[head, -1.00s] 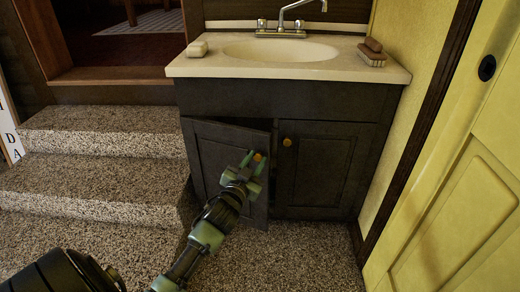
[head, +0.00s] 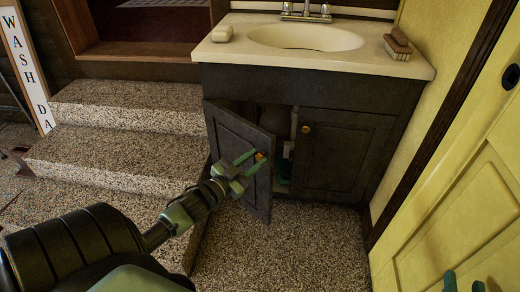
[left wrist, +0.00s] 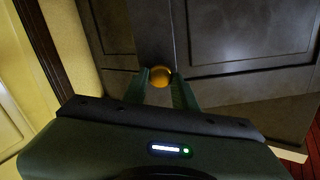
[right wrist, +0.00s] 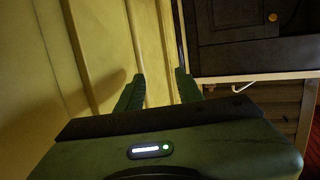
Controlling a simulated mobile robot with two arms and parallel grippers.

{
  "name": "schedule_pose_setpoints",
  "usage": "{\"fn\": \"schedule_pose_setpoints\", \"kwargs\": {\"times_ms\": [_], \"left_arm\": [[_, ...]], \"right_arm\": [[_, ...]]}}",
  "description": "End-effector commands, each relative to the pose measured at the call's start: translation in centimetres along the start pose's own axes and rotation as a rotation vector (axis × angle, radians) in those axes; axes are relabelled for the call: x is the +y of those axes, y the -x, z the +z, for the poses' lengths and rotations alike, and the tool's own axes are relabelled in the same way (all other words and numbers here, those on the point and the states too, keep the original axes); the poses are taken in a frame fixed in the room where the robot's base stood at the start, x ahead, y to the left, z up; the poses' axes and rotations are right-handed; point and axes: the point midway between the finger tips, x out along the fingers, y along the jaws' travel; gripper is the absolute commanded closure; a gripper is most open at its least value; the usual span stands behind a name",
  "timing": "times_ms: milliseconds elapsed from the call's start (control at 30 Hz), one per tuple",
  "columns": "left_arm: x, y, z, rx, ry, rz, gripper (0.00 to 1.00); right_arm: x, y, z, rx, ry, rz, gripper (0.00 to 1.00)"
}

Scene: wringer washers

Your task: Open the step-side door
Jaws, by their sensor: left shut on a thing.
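The step-side door (head: 235,150) is the dark left door of the sink cabinet, beside the carpeted steps. It stands partly open, swung out toward me. My left gripper (head: 250,161) is shut on its brass knob (head: 259,156). The left wrist view shows the knob (left wrist: 159,77) between the two fingertips (left wrist: 162,82). The right cabinet door (head: 342,155) is closed, with its own brass knob (head: 306,130). My right gripper (head: 464,284) shows at the bottom right edge; in the right wrist view its fingers (right wrist: 160,85) are apart and empty.
A pale pipe (head: 293,124) and something green (head: 285,172) show through the door gap. Carpeted steps (head: 120,155) rise on the left. A yellow door (head: 465,200) stands on the right. Soap (head: 222,34) and brushes (head: 397,44) lie on the sink top. Speckled floor in front is clear.

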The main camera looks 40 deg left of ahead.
Motion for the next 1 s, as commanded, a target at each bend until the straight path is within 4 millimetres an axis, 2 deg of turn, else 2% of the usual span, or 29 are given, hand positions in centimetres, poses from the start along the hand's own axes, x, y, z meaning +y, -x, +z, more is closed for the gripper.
{"fn": "schedule_pose_setpoints", "kwargs": {"times_ms": [300, 767, 800, 867, 1000], "left_arm": [[-0.2, 1.1, 0.1, 0.01, -0.001, 0.037, 1.0], [-0.2, 1.3, 0.2, 0.012, 0.0, 0.041, 1.0], [-0.2, 1.3, 0.2, 0.012, 0.0, 0.041, 0.67], [-0.2, 1.3, 0.2, 0.012, 0.0, 0.041, 0.51], [-0.2, 1.2, 0.1, 0.012, 0.0, 0.041, 0.51]], "right_arm": [[0.4, 0.6, 2.7, -0.141, 0.001, 0.008, 0.64], [0.4, 0.7, 3.1, -0.16, 0.001, 0.009, 0.64], [0.4, 0.7, 3.1, -0.16, 0.001, 0.009, 0.64], [0.4, 0.7, 3.1, -0.16, 0.001, 0.009, 0.64], [0.4, 0.7, 3.1, -0.159, 0.001, 0.009, 0.64]]}}
